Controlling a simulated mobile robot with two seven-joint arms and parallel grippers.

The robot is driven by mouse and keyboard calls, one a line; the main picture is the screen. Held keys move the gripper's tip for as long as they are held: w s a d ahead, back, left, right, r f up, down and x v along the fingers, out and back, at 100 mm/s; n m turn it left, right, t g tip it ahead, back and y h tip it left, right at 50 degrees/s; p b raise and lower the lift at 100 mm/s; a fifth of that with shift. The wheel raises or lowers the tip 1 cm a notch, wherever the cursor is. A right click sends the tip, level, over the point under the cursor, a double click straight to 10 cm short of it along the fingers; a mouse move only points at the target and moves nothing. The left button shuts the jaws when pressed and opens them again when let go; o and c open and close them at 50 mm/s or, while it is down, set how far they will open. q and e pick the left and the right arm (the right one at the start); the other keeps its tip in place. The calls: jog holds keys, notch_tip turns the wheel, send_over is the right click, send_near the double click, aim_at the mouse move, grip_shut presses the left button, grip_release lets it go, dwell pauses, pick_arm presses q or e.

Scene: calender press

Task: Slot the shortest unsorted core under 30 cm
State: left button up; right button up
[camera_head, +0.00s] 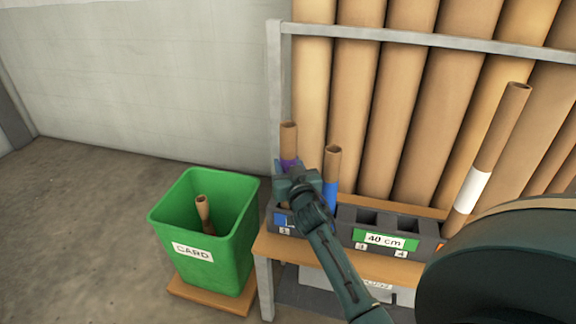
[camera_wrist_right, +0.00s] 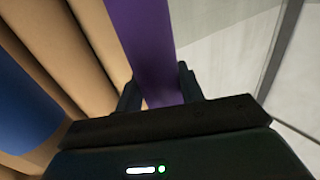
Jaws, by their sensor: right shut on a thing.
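My right gripper (camera_head: 296,183) is shut on a brown cardboard core with a purple band (camera_head: 289,138) above the left end of the slotted rack. The purple band (camera_wrist_right: 142,45) shows between the fingers in the right wrist view. The core looks roughly upright. Its lower end is hidden behind my gripper, so I cannot tell whether it is inside a slot. A blue-banded core (camera_head: 333,165) stands just right of it in the dark rack (camera_head: 345,234). The rack's left label is blue and partly hidden. Its right label is green and reads 40 cm. My left gripper is not in view.
A taller white-banded core (camera_head: 493,140) leans at the rack's right end. The slots behind the green label look empty. A green CARD bin (camera_head: 178,220) at left holds a small brown core (camera_head: 203,210). Large tubes (camera_head: 360,100) stand behind a metal rail (camera_head: 420,38).

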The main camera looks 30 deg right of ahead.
jog(key=shift+f+b, duration=1.6)
jog(key=shift+f, duration=0.2)
jog(key=shift+f+b, duration=0.3)
jog(key=shift+s+f+b, duration=0.1)
jog(key=shift+f+b, duration=0.2)
jog(key=shift+f, duration=0.1)
jog(key=o, duration=1.1)
jog(key=shift+f, duration=0.1)
jog(key=shift+s, duration=0.2)
